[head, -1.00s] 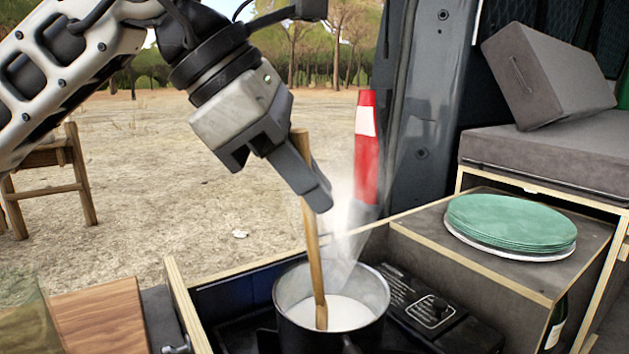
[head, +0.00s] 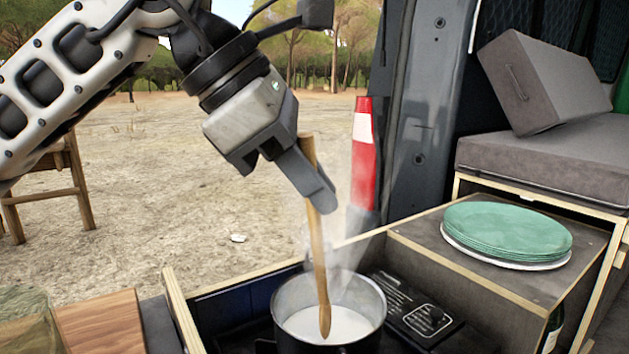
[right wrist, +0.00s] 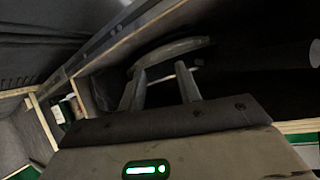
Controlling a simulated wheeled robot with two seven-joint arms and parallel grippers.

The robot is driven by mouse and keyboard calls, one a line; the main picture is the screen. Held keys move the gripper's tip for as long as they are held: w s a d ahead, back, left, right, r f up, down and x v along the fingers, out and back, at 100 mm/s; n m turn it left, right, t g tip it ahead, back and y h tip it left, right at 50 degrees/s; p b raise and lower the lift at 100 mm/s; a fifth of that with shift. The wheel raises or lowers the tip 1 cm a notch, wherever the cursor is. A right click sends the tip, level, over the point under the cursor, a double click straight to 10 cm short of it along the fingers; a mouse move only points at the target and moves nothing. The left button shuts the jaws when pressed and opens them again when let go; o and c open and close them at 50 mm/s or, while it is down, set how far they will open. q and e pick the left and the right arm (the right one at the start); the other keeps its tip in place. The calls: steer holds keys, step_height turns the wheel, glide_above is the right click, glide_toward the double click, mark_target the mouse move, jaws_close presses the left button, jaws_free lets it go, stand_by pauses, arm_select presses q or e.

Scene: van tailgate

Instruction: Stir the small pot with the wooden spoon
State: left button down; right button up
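The small pot (head: 283,318) is grey metal, stands in the boxed stove unit and holds a white liquid; steam rises from it. My left gripper (head: 313,190) is above the pot, shut on the upper part of the wooden spoon (head: 319,265). The spoon hangs nearly upright, slightly tilted, with its lower end in the pot at the near side of the liquid. My right gripper (right wrist: 160,88) shows only in the right wrist view, its two fingers apart with nothing clear between them. A grey curved rim lies beyond the fingers; I cannot tell what it is.
Green plates (head: 508,229) are stacked on the wooden box at right. A wooden board (head: 103,325) is at lower left. A red and white post (head: 363,150) stands behind.

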mark_target(305, 130)
arm_select(q)
steer(key=shift+s+a+r+p, duration=0.1)
steer(key=shift+s+r+p, duration=0.15)
steer(key=shift+r+p, duration=0.75)
steer(key=shift+s+a+r+p, duration=0.15)
steer(key=shift+r+p, duration=0.4)
steer(key=shift+r, duration=0.8)
steer(key=shift+s+a+r+p, duration=0.1)
steer(key=shift+s+r+p, duration=0.2)
steer(key=shift+r+p, duration=0.7)
steer(key=shift+r, duration=0.2)
step_height(305, 130, up, 3)
steer(key=shift+d+f+p, duration=0.1)
steer(key=shift+p, duration=0.85)
steer(key=shift+w+r+p, duration=0.25)
steer(key=shift+r+p, duration=0.7)
steer(key=shift+r, duration=0.3)
